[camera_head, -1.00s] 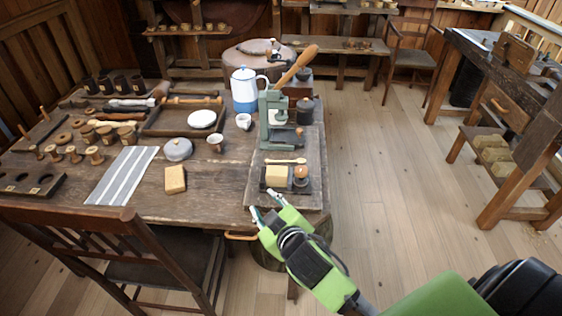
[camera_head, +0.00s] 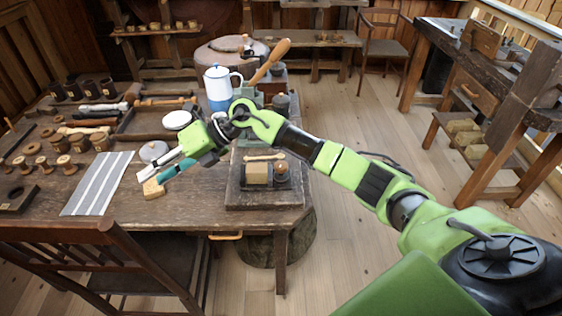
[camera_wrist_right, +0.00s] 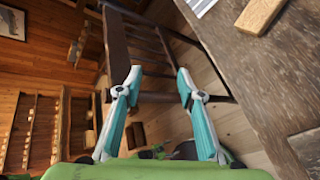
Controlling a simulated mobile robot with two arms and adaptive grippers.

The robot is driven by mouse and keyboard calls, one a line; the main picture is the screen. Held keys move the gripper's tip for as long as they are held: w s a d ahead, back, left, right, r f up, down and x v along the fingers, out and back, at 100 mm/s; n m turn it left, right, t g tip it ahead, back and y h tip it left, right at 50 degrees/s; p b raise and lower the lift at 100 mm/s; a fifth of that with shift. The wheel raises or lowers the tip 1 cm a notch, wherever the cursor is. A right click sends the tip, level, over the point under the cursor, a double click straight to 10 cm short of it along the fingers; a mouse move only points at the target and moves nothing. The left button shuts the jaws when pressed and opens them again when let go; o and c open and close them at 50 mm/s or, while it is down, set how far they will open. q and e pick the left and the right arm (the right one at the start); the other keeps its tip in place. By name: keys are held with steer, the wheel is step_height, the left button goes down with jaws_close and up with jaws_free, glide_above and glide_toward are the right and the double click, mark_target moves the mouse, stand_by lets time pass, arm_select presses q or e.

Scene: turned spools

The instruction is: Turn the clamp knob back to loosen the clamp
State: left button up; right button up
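The green-grey lever press with its slanted wooden handle (camera_head: 268,60) stands at the table's right end. Its body is mostly hidden behind my right arm in the head view. I cannot make out a clamp or its knob in either current view. My right gripper (camera_head: 143,183) is above the table's front part, over the yellowish block (camera_head: 152,189), pointing left. In the right wrist view the gripper (camera_wrist_right: 159,74) has its fingers apart with nothing between them. My left gripper is not in view.
A board with a block and an egg-shaped piece (camera_head: 281,170) lies at the table's right end. A blue-white pot (camera_head: 218,88) stands behind my wrist. A striped cloth (camera_head: 98,183) lies left. A chair (camera_head: 90,235) stands at the front edge.

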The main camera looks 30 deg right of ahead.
steer(key=w+d+f+g+h, duration=0.15)
steer(key=d+h, duration=0.45)
steer(key=d, duration=0.9)
step_height(320, 180, up, 3)
steer(key=m+g+h, duration=0.2)
steer(key=h, duration=0.4)
glide_above(281, 164)
step_height(281, 164, down, 13)
steer(key=shift+f+p, duration=0.1)
steer(key=shift+p, duration=1.1)
steer(key=c, duration=0.8)
